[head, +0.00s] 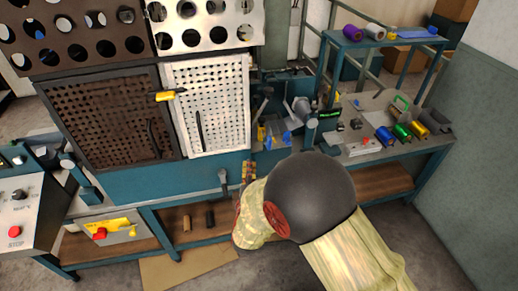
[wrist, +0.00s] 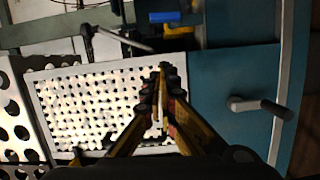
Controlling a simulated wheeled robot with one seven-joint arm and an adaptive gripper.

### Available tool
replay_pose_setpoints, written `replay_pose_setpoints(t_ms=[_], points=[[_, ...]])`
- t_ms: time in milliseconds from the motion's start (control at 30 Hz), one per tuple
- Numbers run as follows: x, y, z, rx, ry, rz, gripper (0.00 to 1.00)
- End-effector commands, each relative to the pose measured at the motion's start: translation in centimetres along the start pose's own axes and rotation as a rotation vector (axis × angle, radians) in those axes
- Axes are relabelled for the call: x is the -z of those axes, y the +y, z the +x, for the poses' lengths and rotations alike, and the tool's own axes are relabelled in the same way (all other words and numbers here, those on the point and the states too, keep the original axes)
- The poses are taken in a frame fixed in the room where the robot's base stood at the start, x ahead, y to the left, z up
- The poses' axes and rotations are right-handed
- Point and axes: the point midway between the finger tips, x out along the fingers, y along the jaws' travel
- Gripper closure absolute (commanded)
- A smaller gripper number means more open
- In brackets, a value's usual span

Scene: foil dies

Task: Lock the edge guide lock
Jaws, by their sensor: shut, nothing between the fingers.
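No part is clearly labelled as the edge guide lock. A grey lever with a round pivot (head: 223,180) sits on the teal front of the machine, below the white perforated panel, and may be the lock. It also shows at the right in the wrist view (wrist: 260,105), its dark grip pointing right. My gripper (head: 248,168) is in front of the machine, just right of that lever in the head view. In the wrist view my gripper (wrist: 163,68) has its yellow fingers together, empty, over the edge of the white panel, apart from the lever.
The white perforated panel (head: 240,105) and a dark one (head: 95,105) carry handles. A blue roller assembly (head: 287,137) stands behind my gripper. Foil rolls (head: 403,131) lie on the right bench. A grey control box with a red stop button (head: 15,231) is at left.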

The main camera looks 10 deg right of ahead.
Motion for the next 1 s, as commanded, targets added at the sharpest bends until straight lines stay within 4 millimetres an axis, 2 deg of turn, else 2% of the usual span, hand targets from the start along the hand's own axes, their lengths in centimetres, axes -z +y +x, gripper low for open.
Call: replay_pose_setpoints(t_ms=[167,633,700,800,1000], points=[[-0.1,-0.1,1.5,-0.001,-0.004,0.003,1.0],[-0.1,-0.2,10.4,-0.001,-0.003,0.003,1.0],[-1.6,-0.2,10.4,0.0,-0.004,0.002,1.0],[-2.8,-0.1,10.6,0.0,-0.003,0.001,1.0],[-3.8,-0.1,10.9,0.001,-0.001,0.002,1.0]])
